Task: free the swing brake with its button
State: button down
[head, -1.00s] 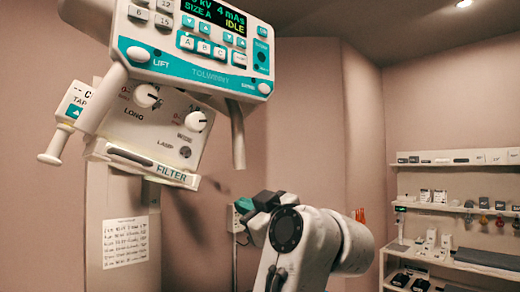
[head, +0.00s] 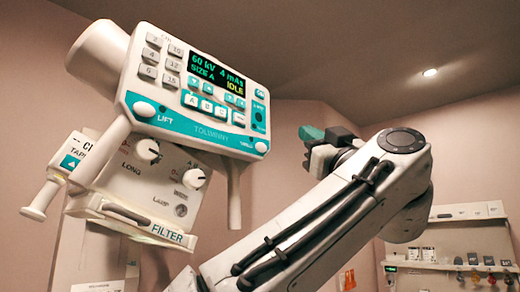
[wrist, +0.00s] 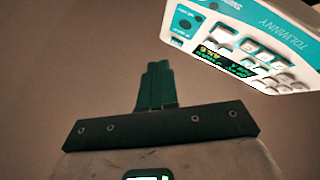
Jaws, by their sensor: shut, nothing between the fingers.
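The control panel (head: 200,90) of the hanging tube head fills the upper left of the head view. An oval white button (head: 262,147) sits at its lower right corner, beside a small label I cannot read for certain. Another white button (head: 144,109), near the word LIFT, sits at the lower left corner. My gripper (head: 312,134) is raised to the right of the panel, apart from it. In the wrist view, its teal fingers (wrist: 155,85) are together and empty. The panel (wrist: 255,40) shows upside down at the upper right there; its lower right corner is cut off.
A handle bar (head: 234,195) hangs below the panel's right side. Knobs and a filter slot (head: 125,212) are below left, with a side handle (head: 40,200). Shelves (head: 468,216) stand at the far right. The space between gripper and panel looks clear.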

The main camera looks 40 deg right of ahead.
aim_at(261, 147)
jog(key=shift+w, duration=0.1)
dwell(0.3)
jog(key=w+p, duration=0.3)
jog(key=w, duration=0.5)
jog(key=shift+w+a, duration=0.15)
jog(key=shift+w, duration=0.1)
jog(key=shift+w, duration=0.15)
dwell(1.8)
jog(key=shift+w, duration=0.3)
jog(key=shift+w, duration=0.35)
dwell(0.7)
jog(key=shift+s+b, duration=0.1)
jog(key=shift+b, duration=0.25)
jog(key=shift+s+b, duration=0.35)
jog(key=shift+s, duration=0.35)
